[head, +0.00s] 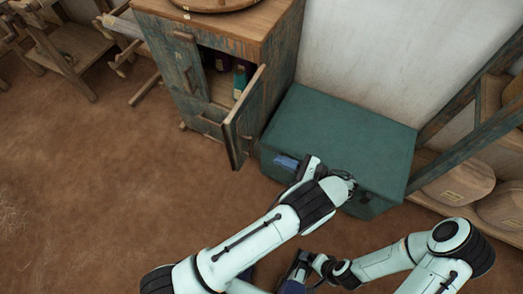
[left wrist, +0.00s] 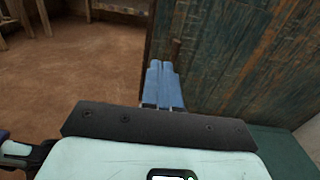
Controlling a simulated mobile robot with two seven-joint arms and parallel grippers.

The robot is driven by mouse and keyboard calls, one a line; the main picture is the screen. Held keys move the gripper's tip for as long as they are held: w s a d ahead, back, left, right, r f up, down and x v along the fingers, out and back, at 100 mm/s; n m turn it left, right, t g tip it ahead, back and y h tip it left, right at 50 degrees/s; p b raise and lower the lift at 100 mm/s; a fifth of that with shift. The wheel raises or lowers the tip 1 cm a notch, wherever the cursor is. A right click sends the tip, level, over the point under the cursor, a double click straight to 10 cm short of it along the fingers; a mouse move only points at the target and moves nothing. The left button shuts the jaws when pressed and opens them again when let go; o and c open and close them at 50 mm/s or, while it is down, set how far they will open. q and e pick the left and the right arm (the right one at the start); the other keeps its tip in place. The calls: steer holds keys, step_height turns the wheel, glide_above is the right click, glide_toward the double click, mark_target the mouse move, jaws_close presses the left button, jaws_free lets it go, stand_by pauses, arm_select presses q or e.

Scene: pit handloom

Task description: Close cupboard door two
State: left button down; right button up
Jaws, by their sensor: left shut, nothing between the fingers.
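The weathered blue-green wooden cupboard (head: 175,75) stands at the back. Its right-hand door (head: 243,118) is swung open toward the front, and dark and teal bottles (head: 240,80) show inside. The other door, with a wooden handle (head: 185,58), looks closed. My left gripper (head: 284,162) is shut and empty, to the right of the open door's lower part and apart from it, in front of the green chest. In the left wrist view its blue fingers (left wrist: 163,85) point toward a blue-green wooden panel (left wrist: 235,65). My right gripper (head: 296,272) is low in the head view, partly hidden by my left arm.
A green chest (head: 335,135) stands right beside the cupboard, close to my left arm. A round wooden item (head: 215,3) lies on the cupboard top. Sacks (head: 460,183) sit on a shelf at right. The brown floor (head: 110,190) in front and at left is clear.

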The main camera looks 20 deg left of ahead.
mark_target(235, 142)
arm_select(q)
steer(key=a, duration=1.4)
steer(key=shift+w, duration=0.3)
